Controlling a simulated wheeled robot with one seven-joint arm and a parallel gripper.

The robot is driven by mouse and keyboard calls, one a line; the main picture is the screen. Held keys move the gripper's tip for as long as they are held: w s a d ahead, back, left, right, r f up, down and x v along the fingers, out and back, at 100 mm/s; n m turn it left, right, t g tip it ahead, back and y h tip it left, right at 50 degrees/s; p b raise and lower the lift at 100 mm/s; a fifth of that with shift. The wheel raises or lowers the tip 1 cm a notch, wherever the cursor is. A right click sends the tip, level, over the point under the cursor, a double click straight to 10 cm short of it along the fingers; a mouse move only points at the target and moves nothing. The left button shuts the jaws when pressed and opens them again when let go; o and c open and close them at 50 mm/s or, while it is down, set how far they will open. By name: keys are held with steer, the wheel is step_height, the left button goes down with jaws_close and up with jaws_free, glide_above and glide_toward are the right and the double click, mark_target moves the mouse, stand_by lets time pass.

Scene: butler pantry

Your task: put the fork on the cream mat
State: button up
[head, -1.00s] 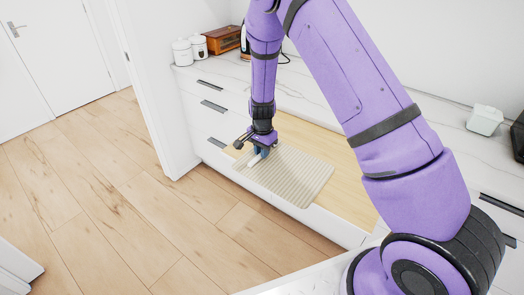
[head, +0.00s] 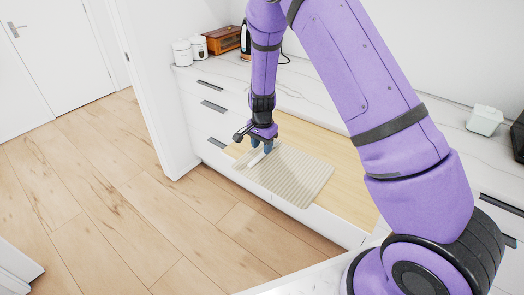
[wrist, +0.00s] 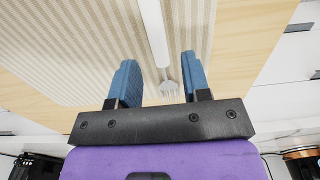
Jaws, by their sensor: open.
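The fork (wrist: 157,38) has a white handle and grey tines. It appears to lie on the mat near one edge, and its pale handle shows in the head view (head: 256,159) by the mat's left end. My gripper (head: 262,148) is just above that end of the mat. In the wrist view my gripper (wrist: 158,62) is open, with blue fingers apart on either side of the fork and clear of it.
White canisters (head: 191,49) and a wooden box (head: 223,40) stand at the back left.

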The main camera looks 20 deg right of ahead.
step_height(320, 180, up, 10)
step_height(320, 180, up, 13)
steer(key=n+t+y, duration=0.1)
steer(key=n, duration=0.2)
glide_above(262, 153)
steer(key=s+d, duration=0.2)
steer(key=s, duration=0.4)
steer(key=s+d+r+n+t, duration=0.1)
steer(key=s+d+r+n, duration=0.1)
steer(key=s+r, duration=0.6)
steer(key=s+d+r+n+t, duration=0.1)
steer(key=s+r+n, duration=0.2)
steer(key=s, duration=0.7)
steer(key=s+d+r+n+t+h, duration=0.1)
steer(key=s+d+r+n+t, duration=0.1)
steer(key=s, duration=0.9)
step_height(262, 153, up, 3)
steer(key=shift+f+n, duration=0.1)
steer(key=shift+n, duration=0.5)
